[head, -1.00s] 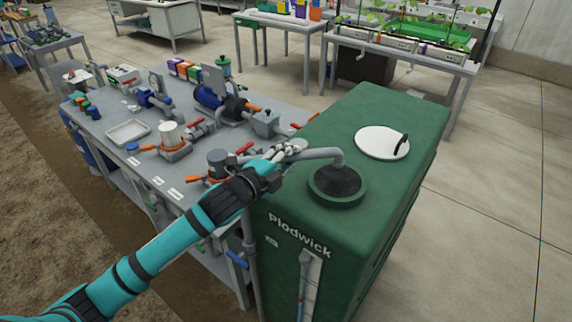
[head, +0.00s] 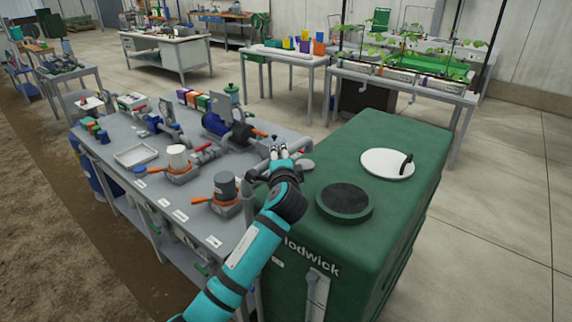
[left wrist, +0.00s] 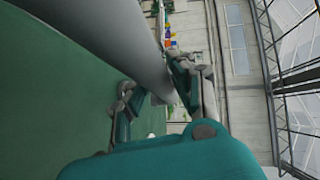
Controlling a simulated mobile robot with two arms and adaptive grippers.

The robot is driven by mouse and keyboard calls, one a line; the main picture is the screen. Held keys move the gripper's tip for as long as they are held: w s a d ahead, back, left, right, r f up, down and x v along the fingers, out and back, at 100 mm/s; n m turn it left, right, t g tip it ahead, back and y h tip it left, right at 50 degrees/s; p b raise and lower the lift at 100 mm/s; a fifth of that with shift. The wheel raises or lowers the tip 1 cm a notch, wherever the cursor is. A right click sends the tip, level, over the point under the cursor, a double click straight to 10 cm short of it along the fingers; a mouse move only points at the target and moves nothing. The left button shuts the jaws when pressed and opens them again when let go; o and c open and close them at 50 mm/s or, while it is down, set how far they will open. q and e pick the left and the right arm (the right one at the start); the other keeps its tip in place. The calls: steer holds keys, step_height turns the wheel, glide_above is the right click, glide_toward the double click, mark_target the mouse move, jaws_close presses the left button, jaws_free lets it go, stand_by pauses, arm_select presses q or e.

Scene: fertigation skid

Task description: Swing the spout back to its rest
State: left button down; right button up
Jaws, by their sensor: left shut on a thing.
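The grey spout pipe (left wrist: 125,40) fills the upper left of the left wrist view and runs down between the fingers of my left gripper (left wrist: 155,88). In the head view my left gripper (head: 281,152) is shut on the spout at the left back edge of the green tank (head: 400,215). The spout is mostly hidden there behind the gripper and arm. The tank's round dark inlet (head: 345,198) is uncovered, with nothing above it. My right gripper is not in view.
A grey workbench (head: 118,178) left of the tank holds valves with orange handles, a blue pump (head: 216,124), a white tray (head: 136,155) and bottles. A white lid (head: 388,163) with a black handle lies on the tank top. The floor at right is clear.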

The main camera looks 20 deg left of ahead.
arm_select(q)
steer(key=shift+w+a+n+y, duration=0.1)
steer(key=shift+a+n+y, duration=0.2)
steer(key=shift+a+y, duration=0.15)
steer(key=c, duration=1.4)
jaws_free()
steer(key=shift+a, duration=0.1)
steer(key=o, duration=0.3)
steer(key=shift+w+a+f, duration=0.1)
steer(key=shift+a, duration=0.05)
steer(key=shift+d, duration=0.25)
steer(key=v, duration=1.2)
steer(key=shift+a, duration=0.15)
